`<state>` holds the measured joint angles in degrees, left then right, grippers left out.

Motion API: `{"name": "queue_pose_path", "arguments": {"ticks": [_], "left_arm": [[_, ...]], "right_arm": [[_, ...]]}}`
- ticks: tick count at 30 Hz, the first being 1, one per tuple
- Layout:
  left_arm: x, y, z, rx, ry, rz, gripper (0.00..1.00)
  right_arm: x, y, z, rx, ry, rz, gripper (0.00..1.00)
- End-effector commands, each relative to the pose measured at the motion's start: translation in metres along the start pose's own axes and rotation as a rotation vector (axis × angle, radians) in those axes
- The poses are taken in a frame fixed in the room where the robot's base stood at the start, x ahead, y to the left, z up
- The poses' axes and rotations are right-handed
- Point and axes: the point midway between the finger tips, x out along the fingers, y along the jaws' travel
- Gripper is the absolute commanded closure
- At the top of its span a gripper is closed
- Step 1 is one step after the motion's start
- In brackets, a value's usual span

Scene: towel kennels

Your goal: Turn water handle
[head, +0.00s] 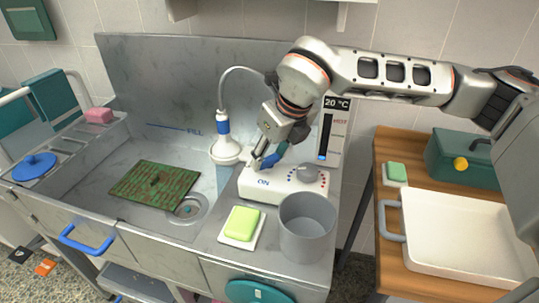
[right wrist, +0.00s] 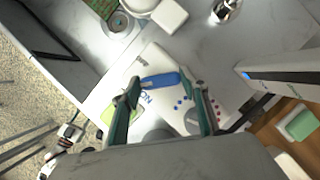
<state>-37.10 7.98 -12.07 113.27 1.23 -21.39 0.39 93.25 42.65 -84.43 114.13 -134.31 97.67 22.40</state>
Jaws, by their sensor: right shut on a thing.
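The blue water handle (head: 274,156) is a short lever on a white control base (head: 262,186) marked "ON", beside the sink. In the right wrist view the blue handle (right wrist: 160,80) lies across the space between my fingers. My right gripper (head: 267,158) reaches down from above and is shut on the handle; the fingers partly hide it in the head view. It also shows in the right wrist view (right wrist: 160,88), one finger at each end of the handle. A grey round knob (head: 307,173) with blue and red dots sits on the same base. My left gripper is not in view.
A grey cup (head: 307,228) and a green soap (head: 241,223) stand close in front of the base. A panel (head: 334,125) reading 20 °C stands behind. A wooden table with a white tray (head: 465,235) is at right.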

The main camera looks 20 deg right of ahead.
Motion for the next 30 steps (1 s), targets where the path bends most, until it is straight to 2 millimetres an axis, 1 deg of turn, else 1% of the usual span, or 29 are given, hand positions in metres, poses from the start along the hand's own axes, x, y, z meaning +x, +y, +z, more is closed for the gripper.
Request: {"name": "queue_pose_path", "arguments": {"ticks": [9, 23, 24, 25, 26, 30], "left_arm": [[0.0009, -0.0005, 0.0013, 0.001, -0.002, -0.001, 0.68], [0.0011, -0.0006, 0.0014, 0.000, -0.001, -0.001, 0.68], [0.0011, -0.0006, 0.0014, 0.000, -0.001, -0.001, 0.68], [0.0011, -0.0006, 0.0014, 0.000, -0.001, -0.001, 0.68], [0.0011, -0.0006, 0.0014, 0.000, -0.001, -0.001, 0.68], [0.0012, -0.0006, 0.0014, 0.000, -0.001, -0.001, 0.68]], "right_arm": [[0.0002, -0.0008, -0.0005, -0.084, 0.002, 0.036, 0.77], [0.0001, -0.0008, -0.0003, -0.096, 0.002, 0.040, 0.77], [0.0000, -0.0008, -0.0003, -0.096, 0.002, 0.040, 0.51], [0.0000, -0.0008, -0.0003, -0.096, 0.002, 0.040, 0.43], [0.0000, -0.0008, -0.0002, -0.096, 0.001, 0.040, 0.39], [0.0000, -0.0008, -0.0002, -0.096, 0.001, 0.040, 0.39]]}}
